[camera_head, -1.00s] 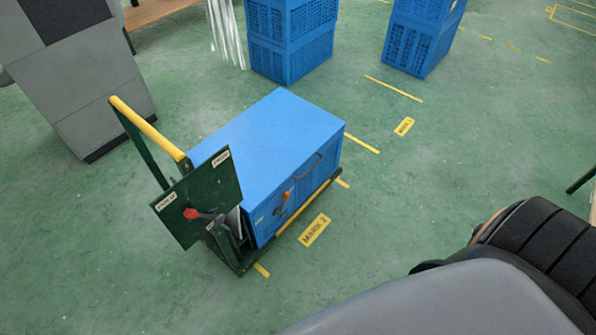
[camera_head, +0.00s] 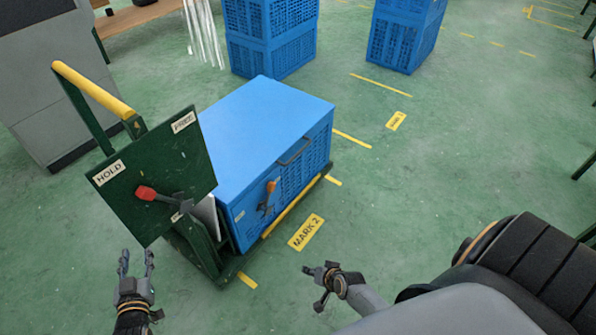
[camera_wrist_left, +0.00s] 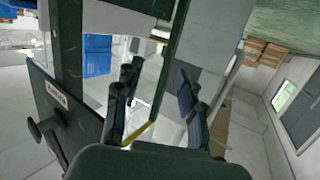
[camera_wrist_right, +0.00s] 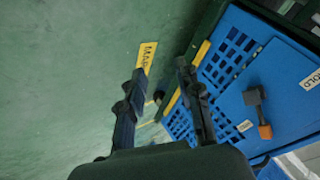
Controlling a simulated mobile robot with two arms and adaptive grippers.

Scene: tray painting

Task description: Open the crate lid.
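The blue crate (camera_head: 240,165) stands on a green cart (camera_head: 222,275) with its flat blue lid (camera_head: 262,125) closed. A dark handle (camera_head: 295,151) and an orange-tipped latch (camera_head: 271,187) are on its near right side; the latch (camera_wrist_right: 256,108) also shows in the right wrist view. My left gripper (camera_head: 136,262) is open and empty, in front of the cart's handle end. My right gripper (camera_head: 312,269) is right of the crate, apart from it. In the right wrist view its fingers (camera_wrist_right: 157,85) are spread with nothing between them.
Stacked blue crates (camera_head: 270,40) stand behind. The green floor right of the cart is clear around the MARK 2 label (camera_head: 306,232).

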